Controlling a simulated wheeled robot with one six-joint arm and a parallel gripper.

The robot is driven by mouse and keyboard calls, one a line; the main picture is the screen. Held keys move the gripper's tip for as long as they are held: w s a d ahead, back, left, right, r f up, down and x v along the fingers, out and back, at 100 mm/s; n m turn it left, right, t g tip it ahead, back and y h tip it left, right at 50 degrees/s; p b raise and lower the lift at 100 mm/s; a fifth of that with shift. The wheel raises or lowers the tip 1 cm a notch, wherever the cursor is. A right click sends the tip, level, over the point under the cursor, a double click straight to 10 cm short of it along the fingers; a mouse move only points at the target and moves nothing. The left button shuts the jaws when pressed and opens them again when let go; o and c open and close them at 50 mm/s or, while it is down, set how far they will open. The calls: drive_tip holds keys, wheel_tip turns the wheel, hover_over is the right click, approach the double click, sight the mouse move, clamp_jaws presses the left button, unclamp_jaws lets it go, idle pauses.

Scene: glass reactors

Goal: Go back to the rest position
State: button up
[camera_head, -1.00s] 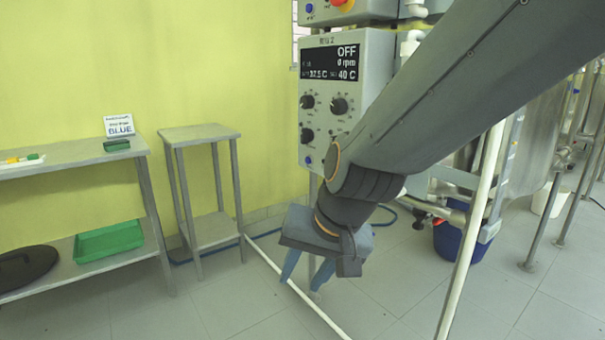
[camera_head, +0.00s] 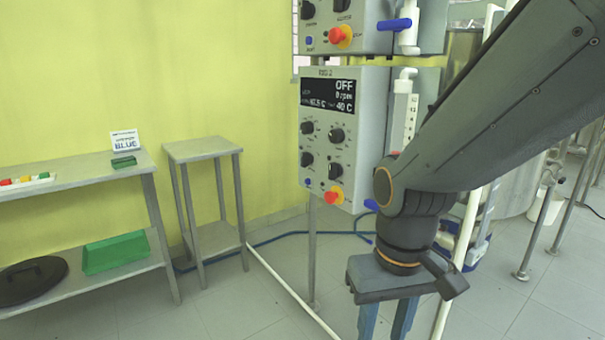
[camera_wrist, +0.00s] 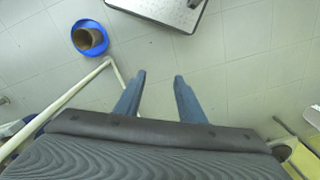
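My gripper (camera_head: 386,322) hangs pointing down at the lower right of the head view, in front of the control panel and the white pipe frame. In the wrist view its two blue fingers (camera_wrist: 159,78) stand apart with only floor between them. It is open and empty. The fingertips are cut off by the lower edge of the head view.
A grey control box (camera_head: 345,120) reading OFF hangs behind my arm. A white floor rail (camera_head: 290,290) runs below it. A small side table (camera_head: 203,148) and a shelf table (camera_head: 75,175) stand left. The wrist view shows a blue bucket (camera_wrist: 77,38) and a platform (camera_wrist: 160,8).

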drive_tip(key=d+r+m+p, duration=0.2)
drive_tip(key=d+r+p, duration=0.5)
drive_tip(key=p, duration=0.4)
drive_tip(key=shift+s+r+p, duration=0.3)
drive_tip(key=shift+s+r, duration=0.05)
drive_tip(key=shift+s, duration=0.1)
drive_tip(key=shift+c, duration=0.6)
